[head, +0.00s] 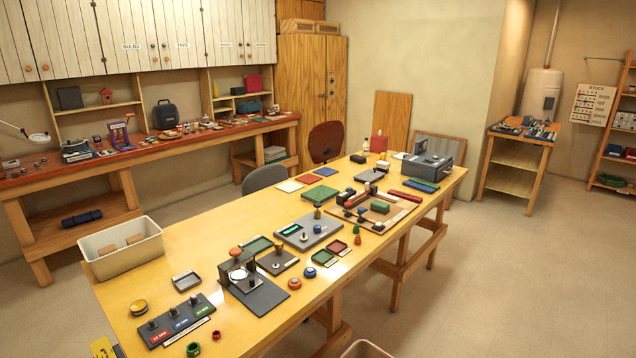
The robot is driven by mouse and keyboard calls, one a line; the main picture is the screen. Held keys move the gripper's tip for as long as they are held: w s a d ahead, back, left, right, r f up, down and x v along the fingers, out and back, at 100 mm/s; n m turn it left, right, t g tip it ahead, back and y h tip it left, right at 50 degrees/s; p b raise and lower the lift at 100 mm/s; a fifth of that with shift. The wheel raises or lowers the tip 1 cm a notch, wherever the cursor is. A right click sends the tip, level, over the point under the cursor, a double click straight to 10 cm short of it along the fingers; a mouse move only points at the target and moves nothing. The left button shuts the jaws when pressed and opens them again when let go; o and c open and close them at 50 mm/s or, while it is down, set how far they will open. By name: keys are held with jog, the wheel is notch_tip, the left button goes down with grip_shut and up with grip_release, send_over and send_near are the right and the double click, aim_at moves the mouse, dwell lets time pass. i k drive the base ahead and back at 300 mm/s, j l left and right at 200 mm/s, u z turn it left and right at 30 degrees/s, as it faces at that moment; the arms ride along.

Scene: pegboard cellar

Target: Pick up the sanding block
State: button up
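I cannot tell for certain which thing is the sanding block. Two small brown blocks, one on the left (107,249) and one on the right (134,239), show inside a white bin (150,256) at the left end of the long yellow table (190,250). My gripper is not in view.
Chairs (325,141) stand behind. The floor at right (520,270) is clear.

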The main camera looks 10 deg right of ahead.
aim_at(380, 207)
jog(key=i+l, duration=0.15)
jog(key=l, duration=0.25)
jog(key=i+l, duration=0.15)
jog(key=l, duration=0.2)
jog(key=i+l, duration=0.15)
jog(key=l, duration=0.25)
jog(key=i+l, duration=0.15)
jog(key=l, duration=0.25)
jog(key=i+l+u, duration=0.1)
jog(key=l, duration=0.25)
jog(key=i+l, duration=0.2)
jog(key=l, duration=0.2)
jog(key=i+l, duration=0.15)
jog(key=l, duration=0.25)
jog(key=i+l, duration=0.15)
jog(key=i, duration=0.35)
jog(key=i+l+u, duration=0.1)
jog(key=i, duration=0.35)
jog(key=i+l, duration=0.25)
jog(key=i, duration=0.25)
jog(key=i+j, duration=0.25)
jog(key=i, duration=0.15)
jog(key=i+j, duration=0.25)
jog(key=i, duration=0.15)
